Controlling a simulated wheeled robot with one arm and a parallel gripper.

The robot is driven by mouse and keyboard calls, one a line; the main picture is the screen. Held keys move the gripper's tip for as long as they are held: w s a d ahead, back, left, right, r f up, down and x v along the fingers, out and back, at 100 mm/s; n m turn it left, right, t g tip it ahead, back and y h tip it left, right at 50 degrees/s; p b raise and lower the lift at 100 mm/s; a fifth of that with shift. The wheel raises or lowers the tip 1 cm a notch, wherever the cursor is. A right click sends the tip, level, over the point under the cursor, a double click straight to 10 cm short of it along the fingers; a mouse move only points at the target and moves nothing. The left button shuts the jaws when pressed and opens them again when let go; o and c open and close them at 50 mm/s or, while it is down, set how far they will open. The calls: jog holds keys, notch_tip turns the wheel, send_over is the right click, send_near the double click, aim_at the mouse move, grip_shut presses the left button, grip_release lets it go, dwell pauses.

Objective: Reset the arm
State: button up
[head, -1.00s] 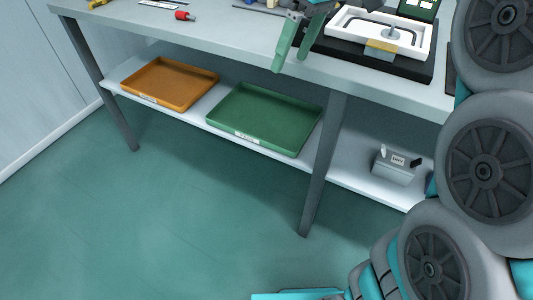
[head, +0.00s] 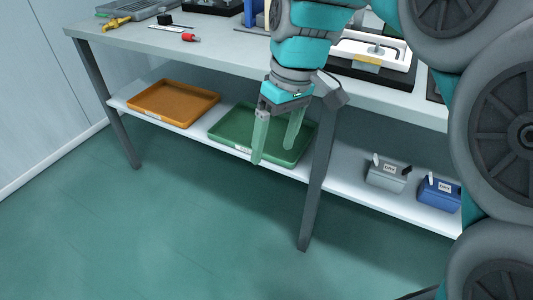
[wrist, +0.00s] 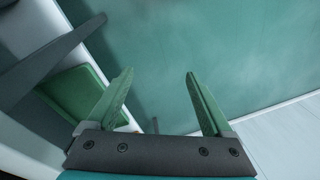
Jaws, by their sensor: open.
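My gripper (head: 276,139) hangs fingers-down in front of the workbench (head: 230,50). Its two green fingers are apart, with nothing between them. In the head view it overlaps the green tray (head: 230,128) on the lower shelf, and I cannot tell the exact gap. In the wrist view the open fingers (wrist: 160,100) point over the green floor (wrist: 200,45), and a green tray edge (wrist: 72,95) shows at the left. My arm covers part of the bench top.
An orange tray (head: 172,103), a grey box (head: 386,175) and a blue box (head: 439,190) sit on the lower shelf. A white fixture panel (head: 370,58), a red part (head: 191,38) and a yellow part (head: 117,23) are on the bench. The floor in front is clear.

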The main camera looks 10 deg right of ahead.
jog(key=shift+s+a+f, duration=0.1)
jog(key=shift+s+f, duration=0.2)
jog(key=shift+s, duration=0.1)
jog(key=s+d+f+m+h, duration=0.1)
jog(key=s+d+f+m, duration=0.2)
jog(key=s+f, duration=0.4)
jog(key=s+d+f+m+g+h, duration=0.1)
jog(key=s+d+f+m, duration=0.2)
jog(key=s+f, duration=0.4)
jog(key=s, duration=0.3)
jog(key=shift+s+d+f+g, duration=0.15)
jog(key=shift+g, duration=0.15)
